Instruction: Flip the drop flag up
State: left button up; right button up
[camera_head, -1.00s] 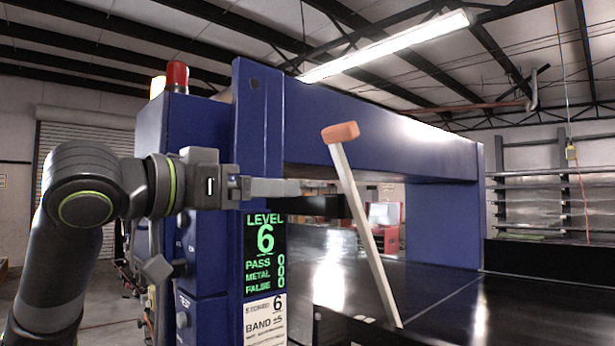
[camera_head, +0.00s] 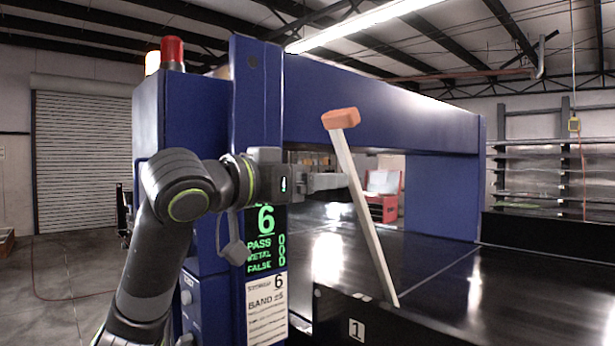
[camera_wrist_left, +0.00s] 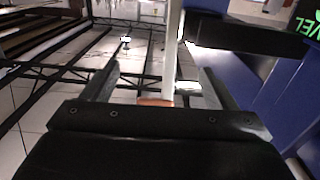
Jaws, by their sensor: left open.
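The drop flag is a white bar (camera_head: 367,215) with an orange tip (camera_head: 340,119). It stands steeply, leaning left at the top, with its foot at the conveyor's near edge. My left gripper (camera_head: 342,181) reaches in from the left and its fingertips are at the bar's upper half. In the left wrist view its fingers (camera_wrist_left: 160,84) are open, with the white bar (camera_wrist_left: 172,50) showing between them and the orange tip (camera_wrist_left: 155,102) close to the palm. Whether a finger touches the bar is unclear. My right gripper is out of view.
The blue detector arch (camera_head: 380,98) spans the dark conveyor (camera_head: 440,270). Its left post carries a green display (camera_head: 264,240), partly hidden by my arm, and a label (camera_head: 267,305). A dark side panel bears a "1" plate (camera_head: 356,330).

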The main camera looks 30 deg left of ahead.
pick_arm(q)
grip_shut()
dwell(0.5)
dwell(0.8)
grip_release()
dwell(0.4)
jog(key=shift+s, duration=0.1)
